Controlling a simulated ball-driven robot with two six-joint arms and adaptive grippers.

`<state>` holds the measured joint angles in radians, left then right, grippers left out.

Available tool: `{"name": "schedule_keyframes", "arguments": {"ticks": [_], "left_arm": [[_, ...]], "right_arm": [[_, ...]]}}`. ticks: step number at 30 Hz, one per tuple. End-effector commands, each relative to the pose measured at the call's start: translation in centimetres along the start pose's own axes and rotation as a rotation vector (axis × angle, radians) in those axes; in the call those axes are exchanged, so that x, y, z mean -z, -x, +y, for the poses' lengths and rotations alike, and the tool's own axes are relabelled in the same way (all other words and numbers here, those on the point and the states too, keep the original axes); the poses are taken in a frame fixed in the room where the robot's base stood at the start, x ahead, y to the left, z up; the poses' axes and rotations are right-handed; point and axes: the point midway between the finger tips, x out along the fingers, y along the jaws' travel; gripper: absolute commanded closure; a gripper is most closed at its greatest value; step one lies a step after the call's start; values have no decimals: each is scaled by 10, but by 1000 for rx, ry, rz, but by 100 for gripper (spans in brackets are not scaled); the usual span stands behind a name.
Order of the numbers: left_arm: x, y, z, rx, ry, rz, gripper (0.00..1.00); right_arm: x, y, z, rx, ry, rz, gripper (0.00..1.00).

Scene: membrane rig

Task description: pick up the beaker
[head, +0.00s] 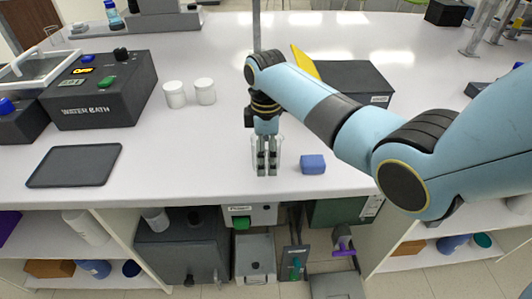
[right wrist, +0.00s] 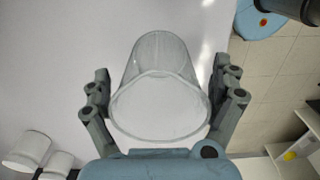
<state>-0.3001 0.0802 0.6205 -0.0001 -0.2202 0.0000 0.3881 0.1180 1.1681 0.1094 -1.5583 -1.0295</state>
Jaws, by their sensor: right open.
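The beaker (right wrist: 160,92) is a clear, empty glass vessel on the white bench. In the right wrist view it lies between the two open fingers of my right gripper (right wrist: 162,108), with its wide rim toward the camera. A small gap shows on the right side; on the left the finger is close to the rim. In the head view my right gripper (head: 267,160) points down at the bench's front part, and the beaker (head: 280,146) shows only faintly around its fingers. My left gripper is not in view.
A blue block (head: 313,164) lies just right of the gripper. Two white jars (head: 190,93) stand to the left, near the water bath (head: 100,90). A dark tray (head: 74,166) lies at the left front edge. A grey box (head: 355,84) stands behind my right arm.

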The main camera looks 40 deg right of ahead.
Motion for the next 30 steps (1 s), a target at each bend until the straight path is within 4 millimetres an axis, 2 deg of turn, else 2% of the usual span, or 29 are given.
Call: {"name": "schedule_keyframes", "arguments": {"ticks": [4,17,30], "left_arm": [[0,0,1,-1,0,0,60],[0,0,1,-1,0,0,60],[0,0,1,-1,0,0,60]], "right_arm": [[0,0,0,-1,0,0,7],[0,1,0,-1,0,0,62],[0,3,1,-1,0,0,64]]}}
